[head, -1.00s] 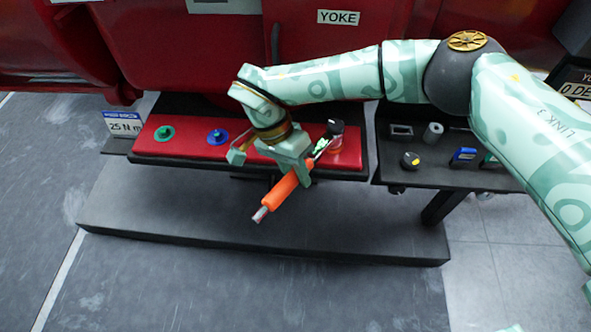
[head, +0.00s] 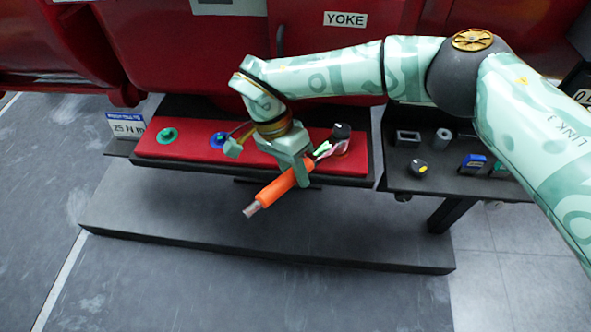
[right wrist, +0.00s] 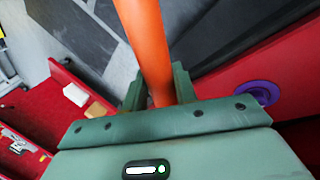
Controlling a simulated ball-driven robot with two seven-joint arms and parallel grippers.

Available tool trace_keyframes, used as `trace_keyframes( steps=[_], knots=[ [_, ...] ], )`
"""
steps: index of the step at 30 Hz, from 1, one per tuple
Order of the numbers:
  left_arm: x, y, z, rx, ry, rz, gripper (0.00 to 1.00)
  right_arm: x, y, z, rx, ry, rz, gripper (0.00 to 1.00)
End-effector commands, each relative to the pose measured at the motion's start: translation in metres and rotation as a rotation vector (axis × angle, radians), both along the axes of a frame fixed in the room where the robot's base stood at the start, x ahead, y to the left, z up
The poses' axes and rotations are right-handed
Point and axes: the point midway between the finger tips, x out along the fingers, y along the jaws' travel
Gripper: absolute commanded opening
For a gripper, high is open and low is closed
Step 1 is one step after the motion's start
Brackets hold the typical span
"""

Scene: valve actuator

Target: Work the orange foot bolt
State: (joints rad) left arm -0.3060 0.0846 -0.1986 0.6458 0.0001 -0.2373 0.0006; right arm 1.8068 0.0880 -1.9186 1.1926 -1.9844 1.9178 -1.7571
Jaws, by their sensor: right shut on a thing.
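My right gripper (head: 293,165) is shut on an orange-handled tool (head: 272,192), held slanting over the front edge of the red panel. Its grey end points to the lower left, out over the dark step. The orange handle (right wrist: 148,45) also runs up between the fingers in the right wrist view. A green foot bolt (head: 167,136) and a blue one (head: 219,139) sit on the red panel. I cannot make out an orange foot bolt; the tool's far end is by a black-topped piece (head: 341,131) at the panel's right, partly hidden by the gripper. My left gripper is out of view.
The red panel (head: 190,156) lies below the large red valve body. A dark side shelf (head: 395,175) at right bears a black knob (head: 418,167), a grey cylinder (head: 443,137) and a blue item (head: 472,162). A sign reads 25 N m (head: 127,125). The step in front is clear.

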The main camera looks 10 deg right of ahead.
Motion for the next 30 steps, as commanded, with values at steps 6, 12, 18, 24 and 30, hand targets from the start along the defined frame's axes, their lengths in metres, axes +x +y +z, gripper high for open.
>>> trace_keyframes(
  steps=[6,12,18,24,30],
  knots=[
    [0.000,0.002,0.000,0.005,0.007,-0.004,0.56,0.008,-0.005,0.007,-0.007,-0.018,-0.004,0.00],
    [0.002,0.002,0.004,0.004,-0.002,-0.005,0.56,0.006,-0.004,0.019,-0.007,-0.018,-0.005,0.00],
    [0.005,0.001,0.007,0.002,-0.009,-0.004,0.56,0.004,-0.003,0.029,-0.005,-0.013,-0.003,0.00],
    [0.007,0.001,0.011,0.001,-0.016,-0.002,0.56,0.004,-0.002,0.038,-0.004,-0.012,-0.002,0.00],
    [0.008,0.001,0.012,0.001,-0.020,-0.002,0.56,0.003,-0.002,0.044,-0.003,-0.010,-0.001,0.00]
  ],
)
